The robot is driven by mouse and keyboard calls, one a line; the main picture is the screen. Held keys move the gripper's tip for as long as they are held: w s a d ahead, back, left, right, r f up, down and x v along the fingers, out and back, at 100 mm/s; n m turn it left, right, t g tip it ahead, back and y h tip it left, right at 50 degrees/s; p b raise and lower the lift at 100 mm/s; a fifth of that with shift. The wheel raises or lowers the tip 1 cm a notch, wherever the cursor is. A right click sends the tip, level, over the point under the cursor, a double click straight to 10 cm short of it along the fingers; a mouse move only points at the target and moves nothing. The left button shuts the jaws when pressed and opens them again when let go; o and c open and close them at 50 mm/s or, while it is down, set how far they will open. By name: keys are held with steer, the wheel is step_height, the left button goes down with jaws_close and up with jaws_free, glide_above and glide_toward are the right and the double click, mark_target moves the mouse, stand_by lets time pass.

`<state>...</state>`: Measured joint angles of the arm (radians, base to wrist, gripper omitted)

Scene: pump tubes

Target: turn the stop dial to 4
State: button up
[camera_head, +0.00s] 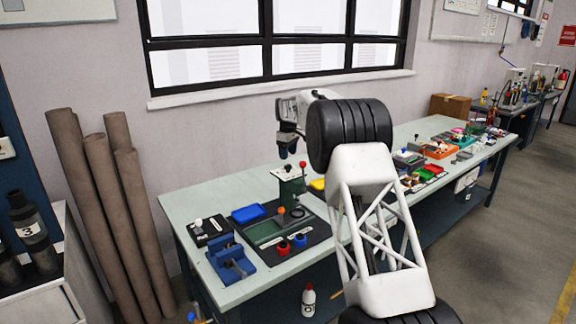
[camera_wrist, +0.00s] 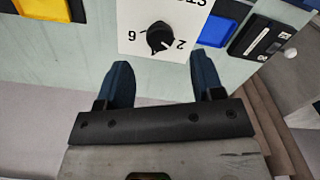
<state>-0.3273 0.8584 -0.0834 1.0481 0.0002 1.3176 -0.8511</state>
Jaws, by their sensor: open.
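The stop dial (camera_wrist: 160,37) is a round black knob on a white plate (camera_wrist: 135,15) in the wrist view. The figures 6 and 2 and part of an upside-down label show around it; its pointer seems to face the 2 side, but I cannot tell exactly. My gripper (camera_wrist: 165,72) is open and empty, its two blue fingers either side of the dial's line and just short of it in the picture. In the head view, my gripper (camera_head: 288,150) hangs above the white plate (camera_head: 286,173) on top of a green stand (camera_head: 291,192).
In the head view, a blue tray (camera_head: 248,214), a blue vise-like fixture (camera_head: 231,260) and red and blue knobs (camera_head: 284,247) lie around the stand on the pale workbench (camera_head: 190,205). Further right, the bench is crowded. Tall brown tubes (camera_head: 105,190) lean at left.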

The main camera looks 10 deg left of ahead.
mark_target(288, 165)
steer(key=shift+f, duration=2.75)
steer(key=c, duration=0.9)
steer(key=shift+m, duration=0.5)
steer(key=m, duration=1.1)
